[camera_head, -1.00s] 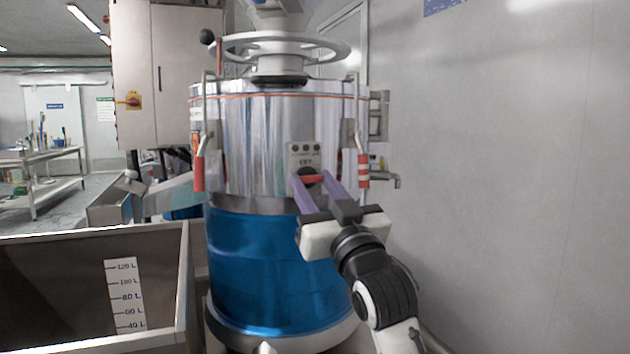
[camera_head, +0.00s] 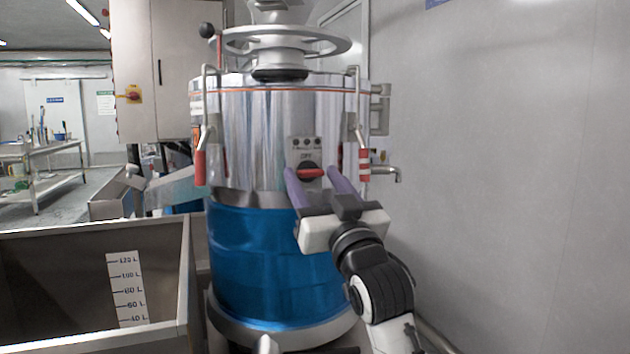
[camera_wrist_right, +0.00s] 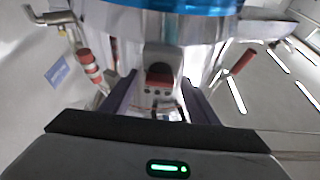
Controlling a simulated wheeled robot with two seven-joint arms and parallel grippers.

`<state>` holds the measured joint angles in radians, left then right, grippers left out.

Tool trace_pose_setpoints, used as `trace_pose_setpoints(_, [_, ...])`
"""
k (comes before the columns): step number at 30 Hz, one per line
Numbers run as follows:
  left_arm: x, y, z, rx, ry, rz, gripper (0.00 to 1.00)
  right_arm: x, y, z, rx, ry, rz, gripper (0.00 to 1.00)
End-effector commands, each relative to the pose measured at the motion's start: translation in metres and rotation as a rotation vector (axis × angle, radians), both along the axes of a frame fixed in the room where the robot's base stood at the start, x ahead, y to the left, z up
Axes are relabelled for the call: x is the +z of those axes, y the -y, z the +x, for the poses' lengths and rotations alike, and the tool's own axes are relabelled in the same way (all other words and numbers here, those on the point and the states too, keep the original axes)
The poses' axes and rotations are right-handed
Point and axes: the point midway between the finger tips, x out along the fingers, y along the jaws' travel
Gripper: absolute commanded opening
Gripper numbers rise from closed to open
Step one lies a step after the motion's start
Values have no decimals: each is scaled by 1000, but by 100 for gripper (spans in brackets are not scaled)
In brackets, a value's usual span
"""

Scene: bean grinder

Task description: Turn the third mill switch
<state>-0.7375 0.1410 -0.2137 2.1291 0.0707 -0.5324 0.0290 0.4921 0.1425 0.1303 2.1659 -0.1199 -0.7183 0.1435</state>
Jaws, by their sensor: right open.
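The mill is a tall steel drum with a blue lower band (camera_head: 265,255). On its front is a small grey panel with a red-handled rotary switch (camera_head: 311,173), its handle lying about level. The label above seems to read OFF, and small round buttons (camera_head: 307,142) sit above that. My right gripper (camera_head: 312,171) is open, its purple fingers on either side of the switch and apart from the handle. In the right wrist view, the red switch (camera_wrist_right: 160,76) shows upside down between the fingers. My left gripper is not in view.
Red-handled clamps (camera_head: 200,165) flank the drum, and a tap (camera_head: 388,172) sticks out at its right. A steel bin (camera_head: 188,270) with a litre scale stands at lower left. A control cabinet (camera_head: 160,70) is behind. A plain wall closes the right side.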

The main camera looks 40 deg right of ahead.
Motion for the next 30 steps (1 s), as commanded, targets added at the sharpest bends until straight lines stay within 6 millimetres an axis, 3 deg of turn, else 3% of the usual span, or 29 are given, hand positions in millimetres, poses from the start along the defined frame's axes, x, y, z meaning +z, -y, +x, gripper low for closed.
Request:
trace_pose_setpoints(7, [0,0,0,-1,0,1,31,-7,-4,-15,0,0,-1,55])
trace_pose_setpoints(19, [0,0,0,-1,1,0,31,-35,-20,-81,0,-2,1,55])
trace_pose_setpoints(30, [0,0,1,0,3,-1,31,-39,-23,-93,0,0,0,55])
